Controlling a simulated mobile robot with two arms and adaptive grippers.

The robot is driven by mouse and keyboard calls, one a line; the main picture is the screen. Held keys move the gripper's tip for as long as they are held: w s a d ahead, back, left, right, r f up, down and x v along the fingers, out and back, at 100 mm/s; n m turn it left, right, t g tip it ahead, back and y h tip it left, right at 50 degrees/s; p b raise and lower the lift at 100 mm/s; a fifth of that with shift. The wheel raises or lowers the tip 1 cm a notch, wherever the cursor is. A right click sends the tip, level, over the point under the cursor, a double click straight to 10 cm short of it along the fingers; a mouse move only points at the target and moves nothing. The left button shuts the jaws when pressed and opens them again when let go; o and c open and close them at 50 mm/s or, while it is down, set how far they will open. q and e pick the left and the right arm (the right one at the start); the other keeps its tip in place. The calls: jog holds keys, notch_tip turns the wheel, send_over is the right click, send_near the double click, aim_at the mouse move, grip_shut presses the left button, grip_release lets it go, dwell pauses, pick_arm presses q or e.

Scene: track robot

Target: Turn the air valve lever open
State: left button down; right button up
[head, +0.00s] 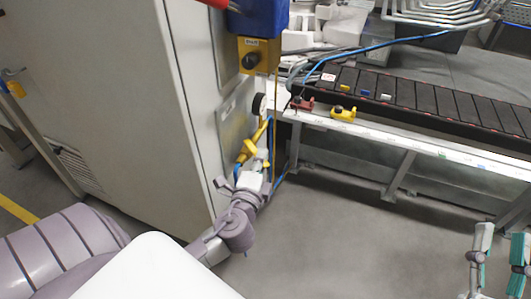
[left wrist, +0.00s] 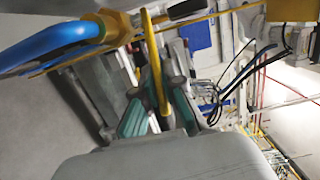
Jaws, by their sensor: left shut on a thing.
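The yellow air valve lever (head: 247,150) is on the side of the grey cabinet in the head view. My left gripper (head: 247,178) reaches it from below. In the left wrist view the lever is a long yellow bar (left wrist: 152,62) running between the teal finger pads of my left gripper (left wrist: 160,115), which is shut on it. The yellow valve body (left wrist: 116,25) sits beside the lever, with a thick blue hose (left wrist: 48,45) to its left. My right gripper (head: 499,250) is at the bottom right of the head view, fingers apart and empty.
The large grey cabinet (head: 110,90) stands left of the valve. A yellow switch box (head: 257,55) is above it. A conveyor (head: 420,100) with a white side rail runs to the right. The floor (head: 340,230) between my grippers is clear.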

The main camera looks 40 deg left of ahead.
pick_arm(q)
jog(key=shift+s+a+f+m+t+h, duration=0.15)
jog(key=shift+s+m+t+h, duration=0.1)
jog(key=shift+m+h, duration=0.25)
jog(key=shift+s+a+r+m+t+h, duration=0.15)
jog(key=shift+s+m+h, duration=0.15)
jog(key=shift+h, duration=0.4)
jog(key=shift+f, duration=0.1)
jog(key=c, duration=1.3)
grip_release()
jog(key=v, duration=1.2)
